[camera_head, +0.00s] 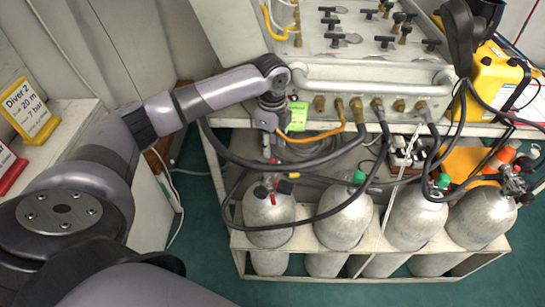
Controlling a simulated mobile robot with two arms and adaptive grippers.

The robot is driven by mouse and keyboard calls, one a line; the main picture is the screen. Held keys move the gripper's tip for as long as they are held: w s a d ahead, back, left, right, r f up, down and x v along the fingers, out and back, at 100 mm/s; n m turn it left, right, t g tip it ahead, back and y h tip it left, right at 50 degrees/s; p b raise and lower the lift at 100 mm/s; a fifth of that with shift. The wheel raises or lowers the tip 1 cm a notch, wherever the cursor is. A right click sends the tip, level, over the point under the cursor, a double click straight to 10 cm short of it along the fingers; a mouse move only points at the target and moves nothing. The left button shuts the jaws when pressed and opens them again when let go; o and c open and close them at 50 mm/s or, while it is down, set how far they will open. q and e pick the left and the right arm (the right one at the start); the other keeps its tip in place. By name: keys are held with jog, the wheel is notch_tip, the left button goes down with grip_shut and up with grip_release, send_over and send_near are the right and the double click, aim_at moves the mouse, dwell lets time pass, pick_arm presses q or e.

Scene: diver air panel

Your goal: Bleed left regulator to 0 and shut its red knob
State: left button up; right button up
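My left arm reaches in from the left, and its gripper (268,122) points down at the left front edge of the panel. Its fingers are small and partly hidden, so I cannot tell if they are open or shut. Below it stands the leftmost grey cylinder (268,218) in the rack. On its top is a regulator (270,187) with dark round parts and small red parts. I cannot tell which red part is the knob, and no gauge reading is legible. The gripper looks apart from this regulator. My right gripper is not in view.
The air panel (335,62) carries several black-handled valves, with brass fittings along its front. Dark hoses and an orange hose (310,136) hang around the gripper. More cylinders (343,220) stand to the right in a pale rack (350,277). A yellow case (495,75) is at the right.

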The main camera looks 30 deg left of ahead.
aim_at(272, 160)
pick_arm(q)
notch_tip(272, 160, down, 6)
jog(key=shift+r, duration=0.1)
jog(key=shift+c, duration=0.2)
grip_shut()
dwell(0.4)
